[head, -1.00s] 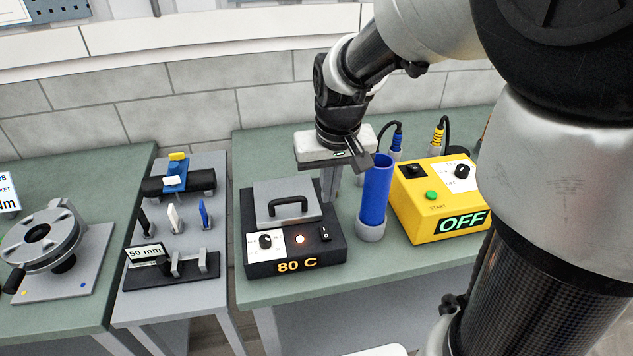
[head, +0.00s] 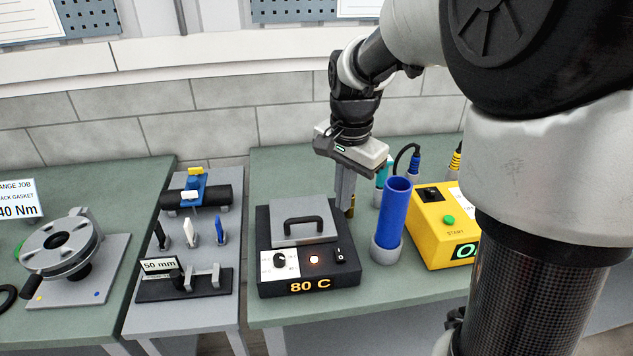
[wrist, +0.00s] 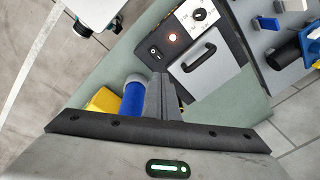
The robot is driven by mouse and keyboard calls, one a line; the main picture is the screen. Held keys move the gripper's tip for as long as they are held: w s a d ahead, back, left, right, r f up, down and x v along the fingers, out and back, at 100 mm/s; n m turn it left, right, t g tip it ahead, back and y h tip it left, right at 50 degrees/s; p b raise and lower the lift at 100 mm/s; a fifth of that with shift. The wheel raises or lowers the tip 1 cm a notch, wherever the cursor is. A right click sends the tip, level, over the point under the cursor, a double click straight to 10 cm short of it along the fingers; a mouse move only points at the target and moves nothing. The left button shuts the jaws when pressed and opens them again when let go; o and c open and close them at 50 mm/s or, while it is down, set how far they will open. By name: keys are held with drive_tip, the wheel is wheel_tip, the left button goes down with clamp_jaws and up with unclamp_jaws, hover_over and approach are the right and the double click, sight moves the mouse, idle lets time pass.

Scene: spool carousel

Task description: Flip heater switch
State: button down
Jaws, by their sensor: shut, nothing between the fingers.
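The heater (head: 305,287) is a black box with a grey handled lid (head: 290,232), a dial and an "80 C" display. Its indicator light (head: 314,259) glows orange. The black rocker switch (head: 340,256) sits at the right of its front panel, and it also shows in the wrist view (wrist: 155,51). My gripper (head: 344,207) is shut and empty, pointing down at the heater's back right corner, behind the switch. In the wrist view the closed fingertips (wrist: 160,78) appear near the heater's edge, apart from the switch. Whether they touch the bench is unclear.
A blue cylinder (head: 393,215) in a grey base stands right of the heater. A yellow box (head: 430,230) with a green START button is farther right. A grey stand (head: 205,300) with tools is to the left. Green bench is bare in front of the heater.

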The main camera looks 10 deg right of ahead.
sight(339, 248)
drive_tip(key=m, duration=0.2)
drive_tip(key=w+m, duration=0.1)
drive_tip(key=m, duration=0.2)
drive_tip(key=w+m+g, duration=0.1)
drive_tip(key=m, duration=0.1)
drive_tip(key=shift+d+m, duration=0.1)
drive_tip(key=shift+m, duration=0.3)
wheel_tip(339, 248, down, 14)
idle(0.5)
